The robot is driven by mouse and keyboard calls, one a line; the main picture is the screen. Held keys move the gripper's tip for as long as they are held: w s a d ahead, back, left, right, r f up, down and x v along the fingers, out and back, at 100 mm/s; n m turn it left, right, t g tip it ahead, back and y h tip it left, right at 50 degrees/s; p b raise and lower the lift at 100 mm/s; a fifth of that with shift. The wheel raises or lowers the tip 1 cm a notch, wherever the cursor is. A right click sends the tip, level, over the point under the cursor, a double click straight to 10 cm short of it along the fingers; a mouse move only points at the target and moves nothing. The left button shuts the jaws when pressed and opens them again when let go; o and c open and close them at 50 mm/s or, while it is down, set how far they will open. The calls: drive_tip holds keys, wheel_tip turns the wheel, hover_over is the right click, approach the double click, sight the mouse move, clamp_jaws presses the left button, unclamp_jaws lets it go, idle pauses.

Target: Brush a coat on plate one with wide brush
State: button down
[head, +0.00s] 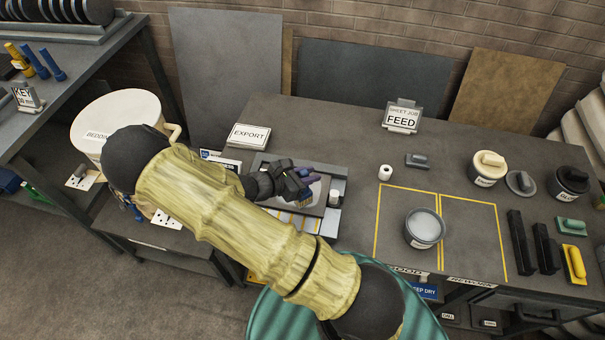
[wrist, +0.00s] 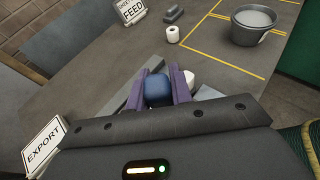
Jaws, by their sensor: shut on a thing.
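My gripper (head: 308,184) is over the grey tray (head: 262,163) at the left part of the bench. In the wrist view its two purple fingers are shut on a blue, rounded block (wrist: 158,91), which looks like the handle of the wide brush. Its bristles are hidden in the wrist view. A pale plate surface (head: 318,194) shows beside and under my gripper in the head view. I cannot tell whether the brush touches it. I cannot read a number on the plate, and my arm hides part of the tray.
A grey pot of pale liquid (head: 425,226) stands in a yellow-outlined area to the right. A white roll (head: 385,173) and a grey block (head: 417,160) lie behind it. The EXPORT sign (head: 249,136) and FEED sign (head: 402,117) stand at the back. Lidded pots and black bars are far right.

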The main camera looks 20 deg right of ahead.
drive_tip(key=s+d+b, duration=0.2)
drive_tip(key=d, duration=0.1)
drive_tip(key=shift+s+d, duration=0.25)
drive_tip(key=shift+s, duration=0.05)
idle(0.3)
drive_tip(key=shift+w+d, duration=0.1)
drive_tip(key=shift+w, duration=0.05)
drive_tip(key=w+d, duration=0.2)
drive_tip(key=w, duration=0.1)
drive_tip(key=shift+w+d, duration=0.15)
idle(0.7)
